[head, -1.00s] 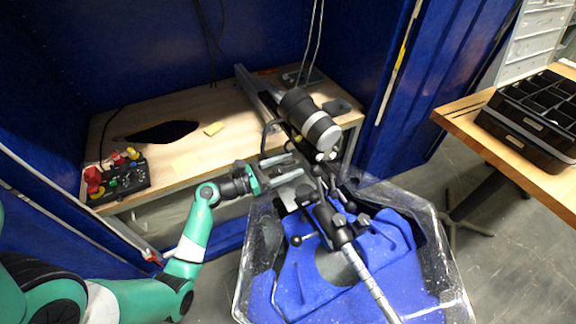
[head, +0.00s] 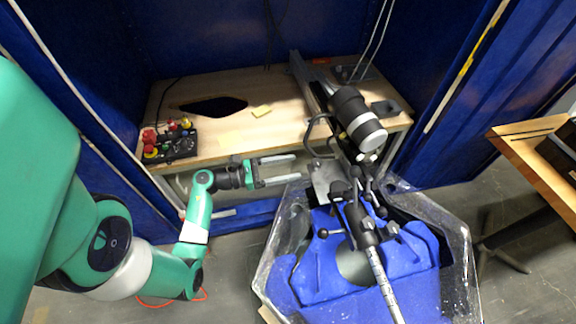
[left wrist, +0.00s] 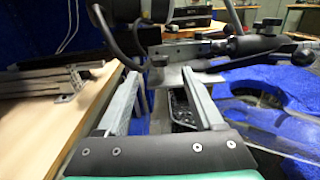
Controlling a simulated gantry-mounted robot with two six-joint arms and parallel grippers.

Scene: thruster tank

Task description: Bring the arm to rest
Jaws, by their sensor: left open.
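My left gripper (head: 290,170) is open, with its two grey fingers apart and pointing right. It is just in front of the workbench's front edge and left of the clamp assembly. Nothing shows between the fingers. In the left wrist view the open fingers (left wrist: 160,95) point toward a metal plate and dark clamp parts beyond them. My green left arm comes in from the left side. My right gripper does not show.
A black and silver cylinder (head: 358,118) sits on the mount. The clear tank (head: 275,270) with blue lining stands right of my arm. Grey floor is free below.

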